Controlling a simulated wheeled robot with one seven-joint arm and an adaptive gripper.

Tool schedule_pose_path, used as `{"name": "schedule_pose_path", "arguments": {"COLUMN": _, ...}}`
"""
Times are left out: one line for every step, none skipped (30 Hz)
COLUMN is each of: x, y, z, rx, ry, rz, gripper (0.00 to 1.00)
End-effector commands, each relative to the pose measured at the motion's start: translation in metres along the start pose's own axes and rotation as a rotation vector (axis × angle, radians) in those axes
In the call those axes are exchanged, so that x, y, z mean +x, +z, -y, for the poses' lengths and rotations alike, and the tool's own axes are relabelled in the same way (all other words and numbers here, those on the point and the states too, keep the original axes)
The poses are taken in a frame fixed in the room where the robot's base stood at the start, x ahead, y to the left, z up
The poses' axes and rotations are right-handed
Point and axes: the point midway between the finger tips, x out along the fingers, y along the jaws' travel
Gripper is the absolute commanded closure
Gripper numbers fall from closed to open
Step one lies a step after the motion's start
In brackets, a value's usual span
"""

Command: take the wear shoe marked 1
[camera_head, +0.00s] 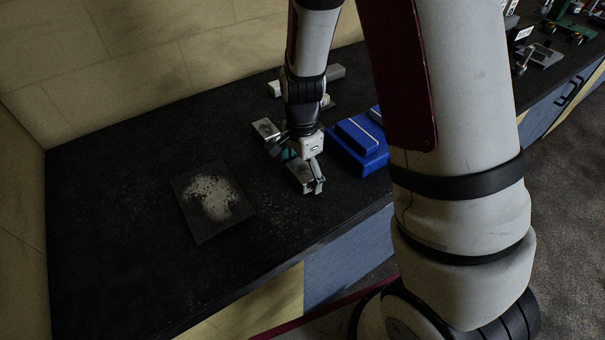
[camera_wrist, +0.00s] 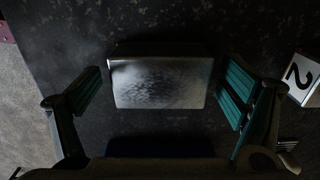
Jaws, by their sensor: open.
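A metal block (camera_wrist: 160,82) with a worn, shiny top lies on the dark bench between my fingers in the wrist view. No number shows on it, so I cannot tell whether it is the wear shoe marked 1. The block also shows in the head view (camera_head: 299,176), partly hidden by my gripper (camera_head: 303,170). My gripper is open, with a teal-padded finger on each side of the block and a gap at both sides; it also shows in the wrist view (camera_wrist: 162,92). A white piece marked 2 (camera_wrist: 301,76) lies beyond the right finger.
A blue stepped box (camera_head: 357,147) stands just right of my gripper. A small grey piece (camera_head: 266,130) lies behind it to the left. A dark plate with a pale patch (camera_head: 213,197) lies to the left. The bench's left part is clear.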

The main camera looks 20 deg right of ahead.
Motion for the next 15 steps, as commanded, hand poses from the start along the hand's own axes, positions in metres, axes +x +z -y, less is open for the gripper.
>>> {"name": "schedule_pose_path", "arguments": {"x": -0.0001, "y": -0.0001, "z": 0.0000, "rx": 0.000, "ry": 0.000, "rz": 0.000, "gripper": 0.17}}
{"name": "schedule_pose_path", "arguments": {"x": -0.0001, "y": -0.0001, "z": 0.0000, "rx": 0.000, "ry": 0.000, "rz": 0.000, "gripper": 0.24}}
{"name": "schedule_pose_path", "arguments": {"x": -0.0002, "y": -0.0001, "z": 0.0000, "rx": 0.000, "ry": 0.000, "rz": 0.000, "gripper": 0.33}}
{"name": "schedule_pose_path", "arguments": {"x": -0.0002, "y": -0.0001, "z": 0.0000, "rx": 0.000, "ry": 0.000, "rz": 0.000, "gripper": 0.39}}
{"name": "schedule_pose_path", "arguments": {"x": -0.0002, "y": -0.0001, "z": 0.0000, "rx": 0.000, "ry": 0.000, "rz": 0.000, "gripper": 0.46}}
{"name": "schedule_pose_path", "arguments": {"x": -0.0002, "y": -0.0001, "z": -0.0001, "rx": 0.000, "ry": 0.000, "rz": 0.000, "gripper": 0.55}}
{"name": "schedule_pose_path", "arguments": {"x": -0.0002, "y": -0.0001, "z": -0.0001, "rx": 0.000, "ry": 0.000, "rz": 0.000, "gripper": 0.62}}
{"name": "schedule_pose_path", "arguments": {"x": -0.0002, "y": -0.0001, "z": -0.0001, "rx": 0.000, "ry": 0.000, "rz": 0.000, "gripper": 0.69}}
{"name": "schedule_pose_path", "arguments": {"x": -0.0002, "y": -0.0001, "z": -0.0001, "rx": 0.000, "ry": 0.000, "rz": 0.000, "gripper": 0.78}}
{"name": "schedule_pose_path", "arguments": {"x": -0.0002, "y": -0.0002, "z": -0.0001, "rx": 0.000, "ry": 0.000, "rz": 0.000, "gripper": 0.85}}
{"name": "schedule_pose_path", "arguments": {"x": -0.0002, "y": -0.0001, "z": -0.0001, "rx": 0.000, "ry": 0.000, "rz": 0.000, "gripper": 0.92}}
{"name": "schedule_pose_path", "arguments": {"x": -0.0011, "y": -0.0004, "z": 0.0009, "rx": 0.000, "ry": -0.003, "rz": -0.001, "gripper": 0.95}}
{"name": "schedule_pose_path", "arguments": {"x": -0.0011, "y": -0.0004, "z": 0.0009, "rx": 0.000, "ry": -0.003, "rz": -0.001, "gripper": 0.95}}
{"name": "schedule_pose_path", "arguments": {"x": -0.0011, "y": -0.0004, "z": 0.0009, "rx": 0.000, "ry": -0.003, "rz": -0.001, "gripper": 0.95}}
{"name": "schedule_pose_path", "arguments": {"x": -0.0011, "y": -0.0004, "z": 0.0009, "rx": 0.000, "ry": -0.003, "rz": -0.001, "gripper": 0.95}}
